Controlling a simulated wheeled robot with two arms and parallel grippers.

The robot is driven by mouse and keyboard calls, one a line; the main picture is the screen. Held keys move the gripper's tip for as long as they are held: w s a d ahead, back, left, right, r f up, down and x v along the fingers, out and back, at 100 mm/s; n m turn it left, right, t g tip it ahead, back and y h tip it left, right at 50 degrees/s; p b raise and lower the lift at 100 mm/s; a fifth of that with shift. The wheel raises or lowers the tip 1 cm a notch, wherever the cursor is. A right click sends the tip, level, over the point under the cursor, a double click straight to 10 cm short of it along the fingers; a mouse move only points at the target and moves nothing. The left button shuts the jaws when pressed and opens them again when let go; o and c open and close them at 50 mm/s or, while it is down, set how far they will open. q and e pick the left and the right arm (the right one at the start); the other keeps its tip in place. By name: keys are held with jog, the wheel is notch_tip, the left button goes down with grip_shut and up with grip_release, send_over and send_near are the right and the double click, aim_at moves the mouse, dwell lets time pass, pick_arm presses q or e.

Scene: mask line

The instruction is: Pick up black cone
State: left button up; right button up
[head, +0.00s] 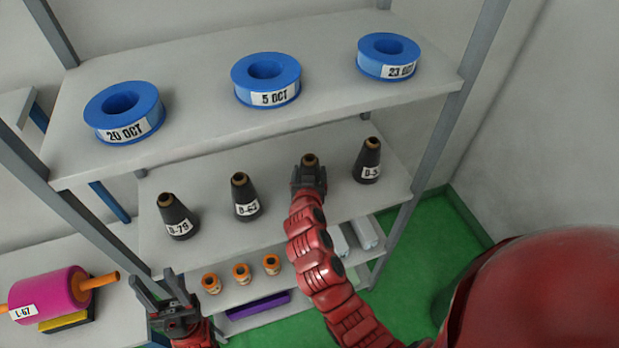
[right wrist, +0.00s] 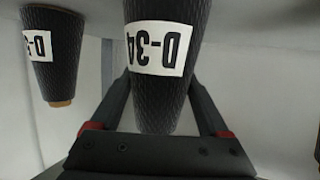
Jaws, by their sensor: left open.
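Several black cones with brown tips stand on the middle shelf in the head view: D-79 (head: 177,217) at left, D-62 (head: 245,198), one at my right gripper, and one at far right (head: 368,162). My right gripper (head: 309,176) is at the third cone (head: 310,159), hiding most of it. In the right wrist view this cone, labelled D-34 (right wrist: 165,95), appears upside down between the two fingers of the right gripper (right wrist: 162,90). Whether the fingers press on it cannot be told. My left gripper (head: 166,300) is open and empty at lower left.
Blue rolls (head: 124,112) with date labels sit on the top shelf (head: 190,75), above the cones. Orange spools (head: 241,273) and a purple box (head: 257,305) are lower down. A magenta roll (head: 50,295) lies at left.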

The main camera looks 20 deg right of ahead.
jog(key=c, duration=0.9)
jog(key=shift+r, duration=0.1)
